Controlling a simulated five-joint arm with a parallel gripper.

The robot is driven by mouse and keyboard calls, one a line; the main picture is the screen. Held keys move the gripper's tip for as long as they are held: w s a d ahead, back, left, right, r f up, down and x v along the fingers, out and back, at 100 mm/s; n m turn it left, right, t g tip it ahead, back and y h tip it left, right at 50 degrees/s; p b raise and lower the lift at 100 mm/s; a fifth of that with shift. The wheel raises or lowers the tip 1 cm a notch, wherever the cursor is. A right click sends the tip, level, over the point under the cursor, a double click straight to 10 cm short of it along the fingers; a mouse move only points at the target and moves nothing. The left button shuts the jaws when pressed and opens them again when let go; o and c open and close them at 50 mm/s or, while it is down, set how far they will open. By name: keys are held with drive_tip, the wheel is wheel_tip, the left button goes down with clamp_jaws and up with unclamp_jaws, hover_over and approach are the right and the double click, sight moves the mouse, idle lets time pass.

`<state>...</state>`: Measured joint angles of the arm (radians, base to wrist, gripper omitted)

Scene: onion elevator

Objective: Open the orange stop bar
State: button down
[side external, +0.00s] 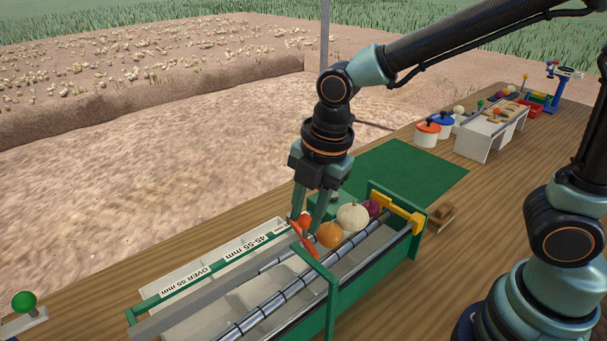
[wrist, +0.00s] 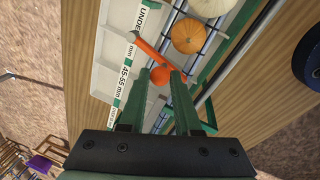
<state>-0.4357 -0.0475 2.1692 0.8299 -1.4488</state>
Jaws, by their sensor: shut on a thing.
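The orange stop bar (side external: 305,242) lies slantwise across the upper end of the roller rails, just downhill of the onions. In the wrist view the bar (wrist: 148,50) runs from the label strip at upper left toward my fingers. Its round orange knob (wrist: 160,75) sits between my fingertips. My gripper (side external: 310,221) reaches down from above and is shut on the knob; in the wrist view my gripper (wrist: 161,76) has a finger on each side of it. An orange onion (side external: 329,235) is close behind the bar, followed by a white onion (side external: 352,216) and a purple onion (side external: 373,208).
Long metal rollers (side external: 262,311) run toward the lower left. Beside them lie white bins with size labels (side external: 214,268). A green frame post (side external: 332,300) and a yellow bracket (side external: 397,213) stand close by. A green mat (side external: 405,170) and another white stand (side external: 490,136) are farther back.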

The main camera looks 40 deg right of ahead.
sight(309, 245)
drive_tip(key=shift+w+a+m, duration=0.15)
drive_tip(key=shift+a+m, duration=0.3)
drive_tip(key=shift+m, duration=0.25)
drive_tip(key=shift+w+a+m, duration=0.15)
drive_tip(key=shift+a+m, duration=0.25)
drive_tip(key=shift+m, duration=0.3)
drive_tip(key=c, duration=0.6)
unclamp_jaws()
drive_tip(key=shift+c, duration=0.2)
wheel_tip(309, 245, up, 12)
drive_tip(key=s+d, duration=0.1)
drive_tip(key=s, duration=0.1)
